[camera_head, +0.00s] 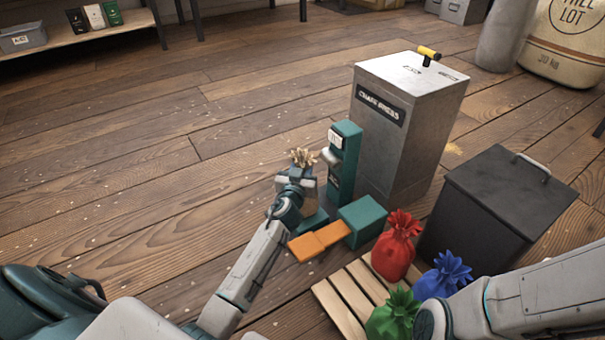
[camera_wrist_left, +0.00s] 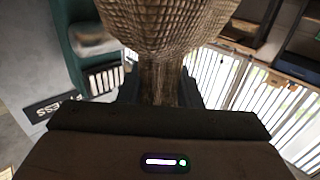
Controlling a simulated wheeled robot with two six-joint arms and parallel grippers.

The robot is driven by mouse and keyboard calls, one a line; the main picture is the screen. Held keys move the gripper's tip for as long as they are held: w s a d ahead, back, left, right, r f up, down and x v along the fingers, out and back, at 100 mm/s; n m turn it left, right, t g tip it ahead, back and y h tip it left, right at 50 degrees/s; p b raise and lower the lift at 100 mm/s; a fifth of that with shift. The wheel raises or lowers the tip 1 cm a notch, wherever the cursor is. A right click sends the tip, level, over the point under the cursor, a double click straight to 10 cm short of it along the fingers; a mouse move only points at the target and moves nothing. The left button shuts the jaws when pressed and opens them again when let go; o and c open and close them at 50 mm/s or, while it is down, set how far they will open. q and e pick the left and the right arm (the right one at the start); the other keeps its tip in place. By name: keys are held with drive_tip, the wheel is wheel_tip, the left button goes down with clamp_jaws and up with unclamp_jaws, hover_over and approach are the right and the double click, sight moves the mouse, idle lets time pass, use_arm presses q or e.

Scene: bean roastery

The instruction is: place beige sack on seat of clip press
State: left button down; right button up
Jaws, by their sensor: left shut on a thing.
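The beige sack's gathered top (camera_head: 302,157) shows above my left gripper (camera_head: 300,180) in the head view. In the left wrist view the sack's woven body (camera_wrist_left: 170,25) narrows to a neck (camera_wrist_left: 160,85) between the fingers. My left gripper is shut on this neck. The teal clip press (camera_head: 345,155) stands just right of the gripper, with a teal base part (camera_head: 314,219) low behind my arm. My arm and gripper hide much of the sack and seat; I cannot tell if they touch. My right gripper is out of view.
A grey cabinet (camera_head: 400,140) stands right behind the press. A teal box (camera_head: 362,218) and orange piece (camera_head: 320,241) lie in front. A black bin (camera_head: 490,215) stands right. Left floor is clear.

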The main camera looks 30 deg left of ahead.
use_arm(q)
drive_tip(key=shift+f, duration=0.35)
drive_tip(key=shift+r, duration=0.1)
drive_tip(key=c, duration=1)
unclamp_jaws()
drive_tip(key=shift+c, duration=0.2)
